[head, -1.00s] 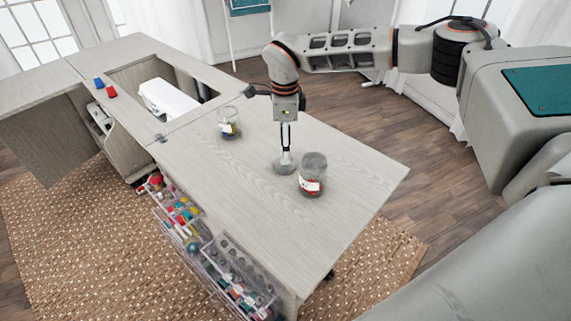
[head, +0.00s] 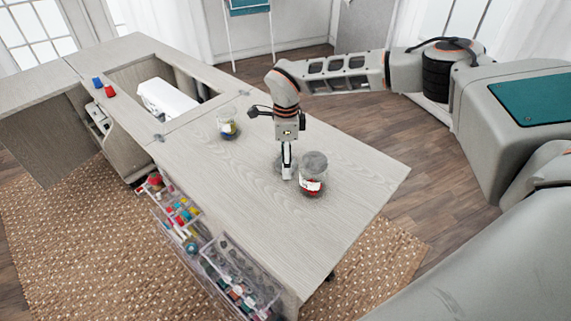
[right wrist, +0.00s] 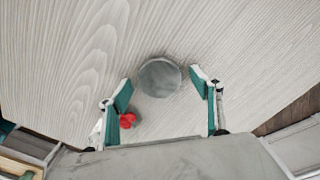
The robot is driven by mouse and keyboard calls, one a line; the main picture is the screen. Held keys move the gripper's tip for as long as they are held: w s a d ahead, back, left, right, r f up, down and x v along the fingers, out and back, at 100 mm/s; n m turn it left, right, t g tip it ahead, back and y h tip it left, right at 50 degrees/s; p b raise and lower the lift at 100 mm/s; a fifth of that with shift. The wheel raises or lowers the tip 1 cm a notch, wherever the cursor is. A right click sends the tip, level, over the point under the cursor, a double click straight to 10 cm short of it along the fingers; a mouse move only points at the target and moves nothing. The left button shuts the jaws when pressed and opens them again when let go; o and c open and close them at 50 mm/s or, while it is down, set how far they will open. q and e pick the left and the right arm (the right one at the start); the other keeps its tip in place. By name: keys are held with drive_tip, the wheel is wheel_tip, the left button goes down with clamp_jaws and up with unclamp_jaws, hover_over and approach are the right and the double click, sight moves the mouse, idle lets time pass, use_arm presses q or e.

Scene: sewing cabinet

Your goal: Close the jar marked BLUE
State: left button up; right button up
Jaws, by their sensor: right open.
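My right gripper (head: 287,175) is open and points down over the table, beside the jar with red contents (head: 310,183). In the right wrist view the lid (right wrist: 160,77) shows between and a little beyond the open fingers (right wrist: 162,92), with nothing held. The red contents (right wrist: 127,121) show by the left finger, which hides much of that jar. Another clear jar (head: 228,125), with yellow and blue contents, stands farther left and looks open. The jar labels are unreadable. My left gripper is out of view.
The wood-grain tabletop (head: 240,195) is mostly clear. A white sewing machine (head: 167,99) sits in the cabinet opening. Red and blue spools (head: 104,86) stand at its left. Clear organizer trays (head: 238,272) with sewing supplies hang along the front side.

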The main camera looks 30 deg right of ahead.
drive_tip(key=shift+r, duration=0.1)
drive_tip(key=c, duration=0.8)
wheel_tip(320, 180, up, 20)
drive_tip(key=shift+p, duration=1.05)
